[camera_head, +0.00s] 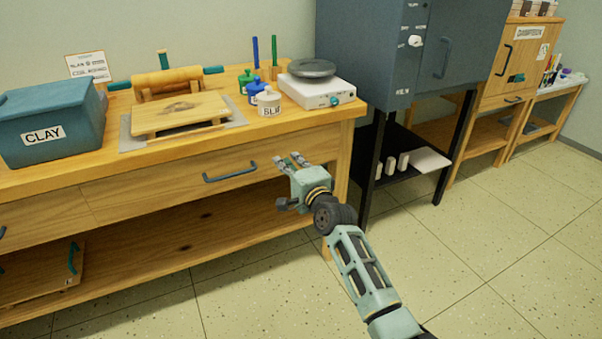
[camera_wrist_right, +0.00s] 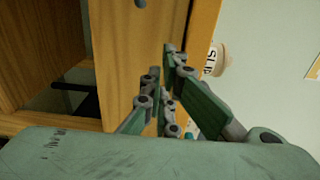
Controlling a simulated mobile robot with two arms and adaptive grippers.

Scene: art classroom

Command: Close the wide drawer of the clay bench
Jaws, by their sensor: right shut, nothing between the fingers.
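The clay bench (camera_head: 330,108) is a wooden bench along the wall. Its wide drawer (camera_head: 140,192) has a plain wooden front with a blue-grey bar handle (camera_head: 230,172). The front looks flush or nearly flush with the bench; a small gap cannot be ruled out. My right gripper (camera_head: 292,160) is shut and empty at the right part of the drawer front, right of the handle. In the right wrist view its fingers (camera_wrist_right: 162,75) point at the wooden front (camera_wrist_right: 128,50); whether they touch it is unclear. My left gripper is out of view.
On the benchtop stand a blue CLAY bin (camera_head: 55,120), a board with a rolling pin (camera_head: 180,112), glaze jars and a scale (camera_head: 318,92). A lower shelf (camera_head: 190,250) runs underneath. A dark kiln cabinet (camera_head: 390,50) stands to the right. The floor in front is clear.

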